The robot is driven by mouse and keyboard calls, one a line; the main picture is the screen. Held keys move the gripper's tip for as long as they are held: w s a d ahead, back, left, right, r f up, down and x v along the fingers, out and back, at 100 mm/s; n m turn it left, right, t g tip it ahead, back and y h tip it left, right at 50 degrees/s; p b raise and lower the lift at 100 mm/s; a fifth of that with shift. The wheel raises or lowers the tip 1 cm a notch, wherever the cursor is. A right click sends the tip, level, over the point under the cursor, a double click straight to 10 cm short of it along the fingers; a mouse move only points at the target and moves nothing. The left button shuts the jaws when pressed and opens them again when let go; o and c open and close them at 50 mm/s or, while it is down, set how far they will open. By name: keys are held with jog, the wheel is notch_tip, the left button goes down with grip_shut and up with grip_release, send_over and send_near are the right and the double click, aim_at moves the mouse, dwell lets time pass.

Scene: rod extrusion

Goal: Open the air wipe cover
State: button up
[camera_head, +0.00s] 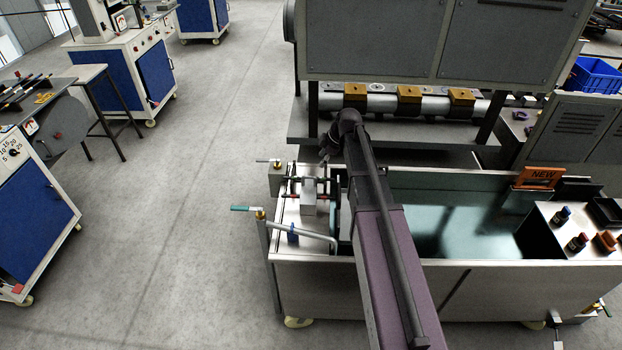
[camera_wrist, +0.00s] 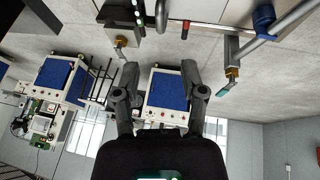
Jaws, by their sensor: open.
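The air wipe seems to be the small grey metal block (camera_head: 308,197) on the left end of the steel water tank (camera_head: 450,280), with small red and green parts beside it. I cannot make out its cover clearly from its body. My gripper (camera_wrist: 160,76) is open in the wrist view, with nothing between its fingers. In the head view my arm reaches over the tank, and its wrist end is just above and right of the block, partly hiding that area; the fingertips are hard to make out there.
A valve with a green handle (camera_head: 246,208) and a bent pipe (camera_head: 310,233) stand at the tank's left end. A grey machine housing (camera_head: 380,40) overhangs behind. Open floor (camera_head: 190,200) lies left.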

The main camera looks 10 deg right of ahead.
aim_at(311, 177)
jog(key=shift+b+x, duration=4.4)
jog(key=shift+x, duration=0.8)
jog(key=shift+a, duration=0.1)
jog(key=shift+c, duration=0.2)
grip_shut()
